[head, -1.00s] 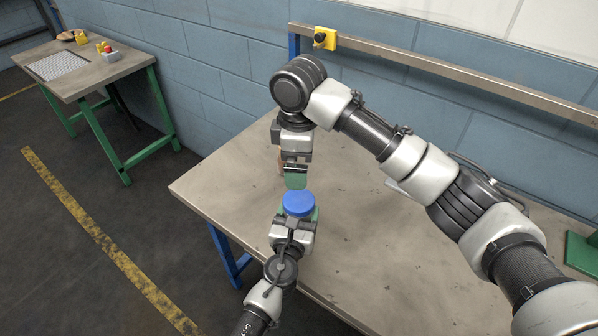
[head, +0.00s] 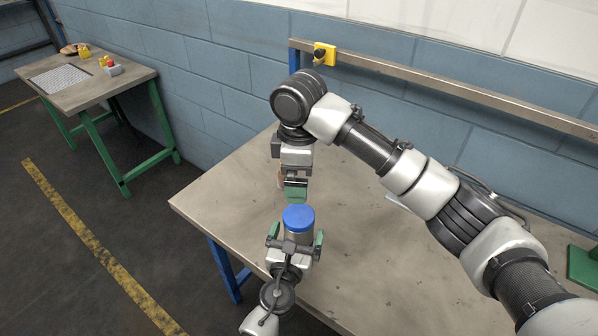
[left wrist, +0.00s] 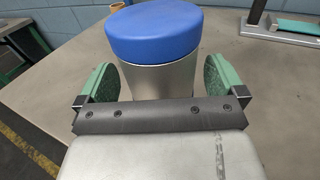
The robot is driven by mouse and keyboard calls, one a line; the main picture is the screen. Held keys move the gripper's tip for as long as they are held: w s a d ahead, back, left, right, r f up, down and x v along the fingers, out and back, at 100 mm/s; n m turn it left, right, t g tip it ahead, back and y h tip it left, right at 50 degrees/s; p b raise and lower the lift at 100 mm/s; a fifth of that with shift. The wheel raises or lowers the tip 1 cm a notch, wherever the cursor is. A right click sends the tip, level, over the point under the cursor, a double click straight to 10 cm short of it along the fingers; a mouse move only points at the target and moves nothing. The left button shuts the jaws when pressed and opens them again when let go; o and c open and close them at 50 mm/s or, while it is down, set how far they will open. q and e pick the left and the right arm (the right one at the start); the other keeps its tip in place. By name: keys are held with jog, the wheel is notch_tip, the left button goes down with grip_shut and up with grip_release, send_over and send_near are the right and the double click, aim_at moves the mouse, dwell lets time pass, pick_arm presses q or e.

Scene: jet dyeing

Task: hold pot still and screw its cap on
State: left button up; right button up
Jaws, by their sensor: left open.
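The pot (head: 298,234) is a silver cylinder standing upright on the table. It also shows in the left wrist view (left wrist: 165,84). Its blue cap (head: 298,216) sits level on top, with no gap that I can see; whether it is screwed tight I cannot tell. My left gripper (head: 296,238) is open, its green-padded fingers on either side of the pot. The left wrist view shows gaps between the pads and the pot. My right gripper (head: 295,190) points down just beyond the cap in the picture. Its finger spread is hidden at this angle.
The grey table (head: 380,265) is mostly bare around the pot. A metal rail with a yellow switch box (head: 324,54) runs along its back. A green object (head: 584,266) stands at the right. Another table (head: 110,85) is at the far left.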

pick_arm(q)
jog(key=v, duration=0.8)
jog(key=shift+s+a, duration=0.1)
jog(key=shift+s, duration=0.3)
